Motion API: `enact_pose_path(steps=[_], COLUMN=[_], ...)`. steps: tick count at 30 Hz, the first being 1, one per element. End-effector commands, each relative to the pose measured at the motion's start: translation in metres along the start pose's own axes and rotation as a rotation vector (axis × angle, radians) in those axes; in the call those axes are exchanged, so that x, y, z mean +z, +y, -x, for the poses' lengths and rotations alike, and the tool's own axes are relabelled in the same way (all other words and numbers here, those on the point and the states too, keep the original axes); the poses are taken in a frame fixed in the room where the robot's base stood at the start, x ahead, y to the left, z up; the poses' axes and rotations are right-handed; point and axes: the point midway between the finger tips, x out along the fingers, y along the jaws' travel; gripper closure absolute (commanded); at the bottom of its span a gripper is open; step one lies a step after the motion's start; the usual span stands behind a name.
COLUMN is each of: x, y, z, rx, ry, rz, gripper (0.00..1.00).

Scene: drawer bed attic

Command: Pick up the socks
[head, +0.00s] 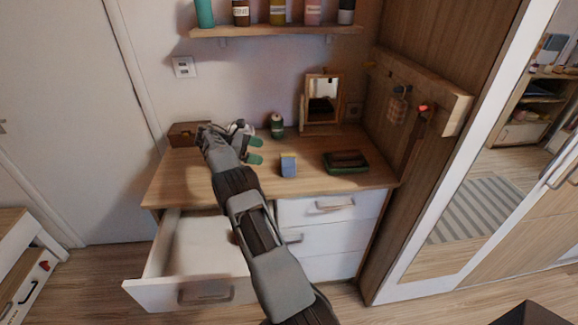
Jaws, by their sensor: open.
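I cannot make out any socks for certain in the head view. My gripper (255,150) is over the wooden desk top (175,177), its two green-tipped fingers apart with nothing seen between them. The fingertips point right, toward a small blue box (288,166) with a yellowish top. The left desk drawer (185,292) is pulled out. The part of its inside that shows is pale and looks bare; my arm hides its right side.
A wooden box (184,134), green container (277,126), small mirror (306,112) and dark green tray (331,169) stand on the desk. A shelf (280,31) of bottles hangs above. A hook rail (430,92) and mirrored wardrobe (490,190) are at right.

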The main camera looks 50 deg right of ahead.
Motion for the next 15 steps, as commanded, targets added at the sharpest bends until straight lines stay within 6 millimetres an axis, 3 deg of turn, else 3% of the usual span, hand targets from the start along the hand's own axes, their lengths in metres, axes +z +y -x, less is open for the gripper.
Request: enact_pose_path(steps=[9, 15], x=[0.001, 0.000], y=[-0.001, -0.001], z=[-0.053, -0.069], rx=[-0.002, 0.001], ry=[0.001, 0.002], rz=[0.001, 0.000], gripper=[0.00, 0.00])
